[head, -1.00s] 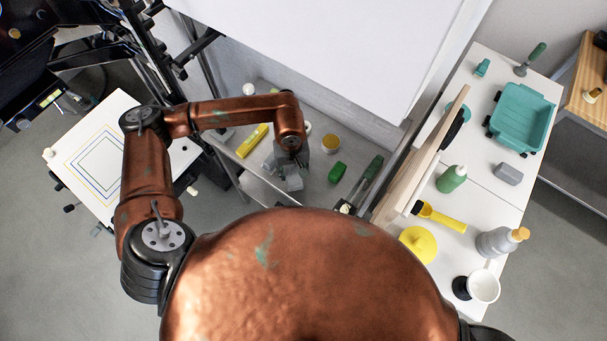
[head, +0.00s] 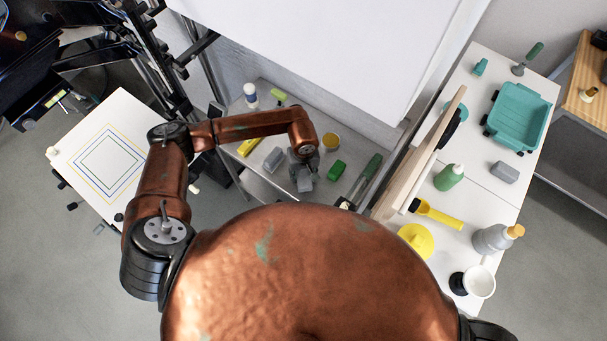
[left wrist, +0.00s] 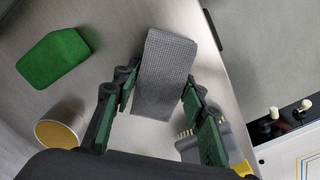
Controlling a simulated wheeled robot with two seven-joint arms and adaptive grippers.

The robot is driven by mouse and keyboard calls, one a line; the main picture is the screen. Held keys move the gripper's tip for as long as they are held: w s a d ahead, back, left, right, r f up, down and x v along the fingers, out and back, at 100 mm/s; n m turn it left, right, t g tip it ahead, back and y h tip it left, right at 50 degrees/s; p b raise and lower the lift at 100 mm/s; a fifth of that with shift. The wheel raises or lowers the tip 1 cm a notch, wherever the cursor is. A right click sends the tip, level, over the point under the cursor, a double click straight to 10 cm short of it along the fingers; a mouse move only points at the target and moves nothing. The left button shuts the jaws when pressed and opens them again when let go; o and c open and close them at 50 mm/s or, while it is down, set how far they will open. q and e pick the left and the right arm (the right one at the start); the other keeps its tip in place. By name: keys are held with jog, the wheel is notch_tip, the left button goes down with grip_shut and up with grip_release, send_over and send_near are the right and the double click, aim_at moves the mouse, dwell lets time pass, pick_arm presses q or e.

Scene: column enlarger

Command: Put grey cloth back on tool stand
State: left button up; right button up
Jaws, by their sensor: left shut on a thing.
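The grey cloth (left wrist: 168,70) is a folded, block-like piece with a fine woven texture. My left gripper (left wrist: 158,93) is shut on it, one finger on each side. In the head view, my left gripper (head: 303,162) points down over the grey metal tool stand (head: 290,118), with the cloth (head: 304,183) below it near the stand's front edge. In the left wrist view the stand top (left wrist: 105,20) lies beneath the cloth. I cannot tell whether the cloth touches it. My right gripper is not in view.
Near the cloth are a green block (head: 337,170), a yellow-topped jar (head: 330,141) and a grey brush head (head: 273,160). A white bottle (head: 250,95) stands farther back. A wooden panel (head: 425,150) rises right of the stand. A white table (head: 478,150) holds several items.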

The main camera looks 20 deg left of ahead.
aim_at(303, 175)
pick_arm(q)
jog(key=shift+f, duration=0.2)
jog(key=o, duration=1)
jog(key=shift+r, duration=0.1)
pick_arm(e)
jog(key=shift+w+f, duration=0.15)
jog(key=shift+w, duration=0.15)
pick_arm(q)
jog(key=shift+r, duration=0.1)
jog(key=shift+r, duration=0.25)
notch_tip(303, 175, up, 12)
jog(key=shift+f+b, duration=0.2)
jog(key=shift+b, duration=0.85)
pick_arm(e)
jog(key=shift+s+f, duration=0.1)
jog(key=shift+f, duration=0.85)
